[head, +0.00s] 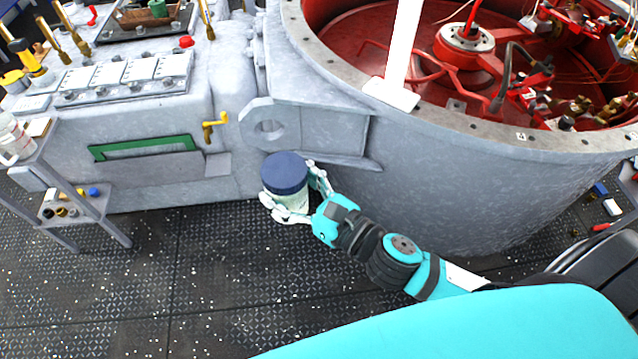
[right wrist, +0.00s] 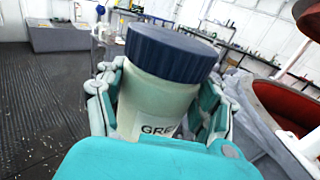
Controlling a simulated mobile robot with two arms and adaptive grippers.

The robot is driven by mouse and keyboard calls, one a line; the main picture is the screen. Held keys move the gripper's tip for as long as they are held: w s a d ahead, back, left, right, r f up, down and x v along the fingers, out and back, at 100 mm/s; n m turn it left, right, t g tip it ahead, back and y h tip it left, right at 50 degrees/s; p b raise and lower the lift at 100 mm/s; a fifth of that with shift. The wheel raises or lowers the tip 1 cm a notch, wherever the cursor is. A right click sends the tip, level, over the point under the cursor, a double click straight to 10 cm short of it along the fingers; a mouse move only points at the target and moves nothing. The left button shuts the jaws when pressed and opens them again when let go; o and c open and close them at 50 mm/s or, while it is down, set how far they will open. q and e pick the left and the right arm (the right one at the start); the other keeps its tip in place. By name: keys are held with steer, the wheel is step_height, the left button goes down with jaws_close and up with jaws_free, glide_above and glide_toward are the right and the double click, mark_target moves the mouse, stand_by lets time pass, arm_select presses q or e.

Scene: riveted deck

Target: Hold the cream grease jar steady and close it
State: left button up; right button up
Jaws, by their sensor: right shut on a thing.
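The cream grease jar (head: 289,202) is upright in the head view, with a dark blue ribbed lid (head: 285,171) on its top. My right gripper (head: 292,198) is shut around the jar's body, below the lid, and holds it above the deck. In the right wrist view the jar (right wrist: 155,103) stands between the two fingers, and part of its label shows. The blue lid (right wrist: 172,52) sits on the jar's mouth there; I cannot tell whether it is screwed tight. My left gripper is in neither view.
A grey machine housing (head: 225,120) stands behind the jar, with a lug close by. A large round casing (head: 450,170) with a red interior fills the right. A small shelf stand (head: 75,205) is at the left. The dark deck (head: 200,290) in front is clear.

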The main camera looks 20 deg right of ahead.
steer(key=shift+w+a+r+n+g+y, duration=0.1)
steer(key=shift+w+a+n+g+y, duration=0.3)
steer(key=shift+a, duration=0.25)
steer(key=shift+w+a+r+n+g+y, duration=0.15)
steer(key=shift+a+n+g+y, duration=0.15)
steer(key=shift+a+y, duration=0.35)
steer(key=shift+w+a+n+g+y, duration=0.3)
steer(key=shift+a+n+y, duration=0.1)
steer(key=shift+a, duration=0.3)
